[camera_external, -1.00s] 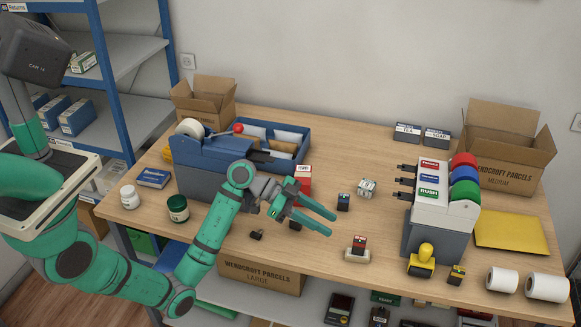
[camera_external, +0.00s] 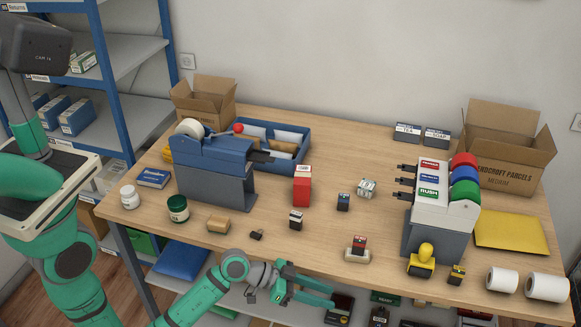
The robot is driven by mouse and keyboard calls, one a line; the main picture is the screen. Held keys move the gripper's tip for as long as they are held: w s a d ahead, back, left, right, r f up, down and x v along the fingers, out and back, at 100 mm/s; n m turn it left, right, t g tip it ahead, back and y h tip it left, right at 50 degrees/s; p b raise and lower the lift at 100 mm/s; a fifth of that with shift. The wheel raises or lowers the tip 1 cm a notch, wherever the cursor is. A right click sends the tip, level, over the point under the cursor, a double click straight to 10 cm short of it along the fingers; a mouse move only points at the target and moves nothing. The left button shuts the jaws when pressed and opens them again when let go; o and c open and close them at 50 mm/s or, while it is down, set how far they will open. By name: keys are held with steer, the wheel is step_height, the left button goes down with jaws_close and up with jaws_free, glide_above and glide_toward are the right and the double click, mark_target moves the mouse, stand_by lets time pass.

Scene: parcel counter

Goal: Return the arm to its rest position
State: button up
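My green arm reaches up from the lower left. My gripper (camera_external: 333,294) is in front of the counter's front edge, in front of the lower shelf. Its two fingers are spread apart, with nothing visible between them. The wooden counter (camera_external: 330,240) lies behind it. No object is in contact with the gripper that I can make out.
On the counter stand a blue-grey tape dispenser (camera_external: 215,170), a red box (camera_external: 302,188), small stamps, a label dispenser with coloured rolls (camera_external: 440,210), a yellow envelope (camera_external: 510,236) and white rolls (camera_external: 546,288). A blue-framed shelf (camera_external: 110,80) stands left.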

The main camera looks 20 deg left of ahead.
steer(key=a+f+n+t+y, duration=0.3)
steer(key=a+f+n+t, duration=0.15)
steer(key=a, duration=0.95)
steer(key=a+f+n+t+y, duration=0.35)
steer(key=a+n+t, duration=0.2)
steer(key=a, duration=0.85)
steer(key=s+a+r+n+t+y, duration=0.1)
steer(key=s+a+r+y, duration=0.2)
steer(key=s+a, duration=0.4)
steer(key=s+a+r+n+t+y, duration=0.1)
steer(key=s+a+r+n+y, duration=0.1)
steer(key=s+a+r, duration=0.4)
steer(key=s+a+y, duration=0.1)
steer(key=a, duration=0.3)
steer(key=shift+a+t, duration=0.2)
steer(key=shift+t, duration=0.1)
